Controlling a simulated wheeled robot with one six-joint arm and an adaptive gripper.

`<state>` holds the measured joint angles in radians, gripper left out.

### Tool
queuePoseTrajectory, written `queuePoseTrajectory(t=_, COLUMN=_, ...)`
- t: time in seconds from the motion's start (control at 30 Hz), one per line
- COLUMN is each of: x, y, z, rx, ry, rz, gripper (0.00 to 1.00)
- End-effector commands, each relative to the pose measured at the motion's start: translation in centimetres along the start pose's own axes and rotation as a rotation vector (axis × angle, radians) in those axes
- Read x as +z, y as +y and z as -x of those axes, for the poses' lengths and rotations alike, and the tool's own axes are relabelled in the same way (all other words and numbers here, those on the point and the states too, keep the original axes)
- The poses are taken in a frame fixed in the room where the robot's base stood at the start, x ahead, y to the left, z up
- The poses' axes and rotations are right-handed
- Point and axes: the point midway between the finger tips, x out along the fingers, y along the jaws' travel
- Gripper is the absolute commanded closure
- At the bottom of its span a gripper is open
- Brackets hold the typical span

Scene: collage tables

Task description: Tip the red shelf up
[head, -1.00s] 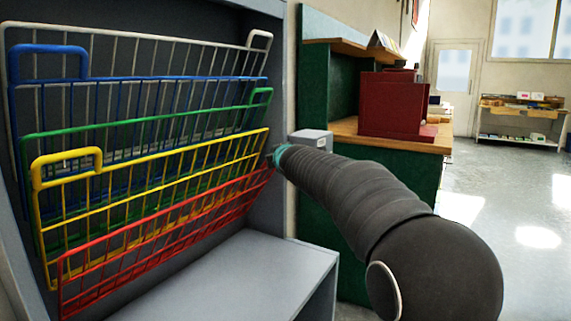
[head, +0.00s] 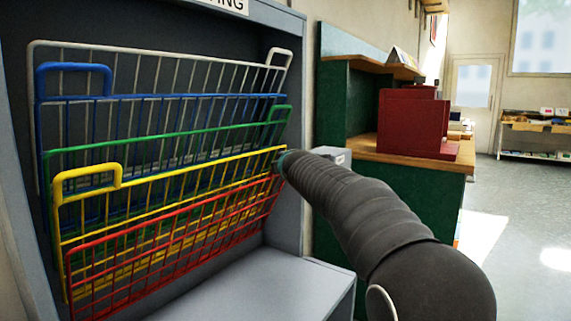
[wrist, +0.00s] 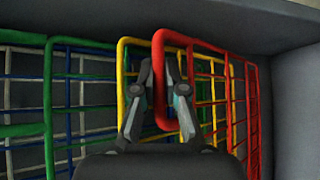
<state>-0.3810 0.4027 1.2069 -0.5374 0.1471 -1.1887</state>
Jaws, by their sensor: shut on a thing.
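The red shelf (head: 180,238) is a wire rack, the lowest and frontmost in a grey rack unit in the head view. It is tilted steeply upward, close in front of the yellow shelf (head: 200,178). In the wrist view the red shelf's looped handle (wrist: 159,102) runs between my gripper's fingers. My gripper (wrist: 159,76) is shut on this handle. In the head view my gripper (head: 282,160) is at the right end of the red shelf, its fingers mostly hidden by my dark arm.
Behind the yellow shelf, the green (head: 160,137), blue (head: 190,98) and white (head: 170,51) shelves also stand tilted up. A grey ledge (head: 270,288) lies below. To the right stands a green counter (head: 420,205) with a red box (head: 410,125). Open floor lies beyond.

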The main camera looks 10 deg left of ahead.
Motion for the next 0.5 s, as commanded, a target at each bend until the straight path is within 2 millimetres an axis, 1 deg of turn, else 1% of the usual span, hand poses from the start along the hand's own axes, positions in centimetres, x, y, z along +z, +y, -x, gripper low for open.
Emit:
queuePoseTrajectory(t=0.07, x=0.13, y=-0.10, z=-0.04, rx=-0.002, ry=-0.002, rz=0.001, gripper=1.00)
queuePoseTrajectory(t=0.1, x=0.13, y=-0.09, z=-0.04, rx=-0.002, ry=-0.002, rz=0.001, gripper=0.79)
queuePoseTrajectory(t=0.17, x=0.11, y=-0.10, z=-0.03, rx=-0.002, ry=-0.001, rz=0.001, gripper=0.64)
queuePoseTrajectory(t=0.2, x=0.08, y=-0.09, z=-0.03, rx=-0.001, ry=-0.001, rz=0.001, gripper=0.63)
queuePoseTrajectory(t=0.5, x=-0.05, y=-0.01, z=0.12, rx=0.000, ry=0.001, rz=0.001, gripper=0.63)
